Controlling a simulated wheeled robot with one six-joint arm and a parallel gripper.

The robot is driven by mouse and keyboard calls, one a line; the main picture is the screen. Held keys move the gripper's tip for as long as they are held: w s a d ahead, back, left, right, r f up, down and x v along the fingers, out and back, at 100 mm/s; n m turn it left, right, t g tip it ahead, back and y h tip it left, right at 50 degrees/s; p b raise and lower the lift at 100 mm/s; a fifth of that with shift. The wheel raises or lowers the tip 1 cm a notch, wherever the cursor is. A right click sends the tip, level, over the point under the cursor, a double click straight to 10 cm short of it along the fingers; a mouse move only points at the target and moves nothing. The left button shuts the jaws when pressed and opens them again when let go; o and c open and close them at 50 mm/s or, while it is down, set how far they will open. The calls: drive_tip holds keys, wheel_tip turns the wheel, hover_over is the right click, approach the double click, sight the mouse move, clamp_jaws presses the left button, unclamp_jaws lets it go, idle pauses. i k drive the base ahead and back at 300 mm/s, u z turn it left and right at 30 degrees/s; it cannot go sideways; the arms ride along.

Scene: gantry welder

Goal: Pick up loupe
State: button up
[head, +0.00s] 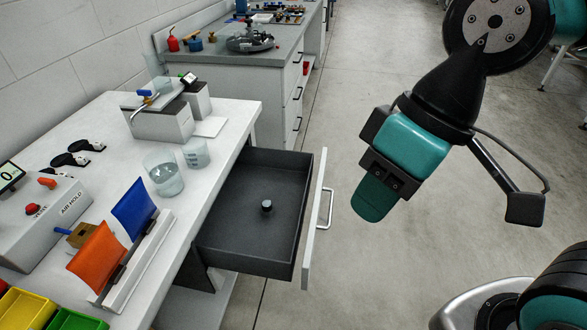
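A small dark cylinder (267,206), which looks like the loupe, stands alone on the floor of an open dark grey drawer (240,240). My gripper (375,198) hangs to the right of the drawer over the floor and points down and left. It is apart from the cylinder and the drawer front. Its fingers overlap from this side, so the gap between them is hidden. Nothing shows at its tips.
The drawer front with its handle (327,208) lies between the cylinder and my gripper. The white bench (215,160) holds glass beakers (164,174), a control box (40,215) and blue and orange pouches (134,208). The floor at right is mostly free.

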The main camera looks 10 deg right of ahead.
sight(267, 210)
drive_tip(key=u, duration=1.25)
drive_tip(key=k, duration=0.45)
drive_tip(key=z, duration=1.05)
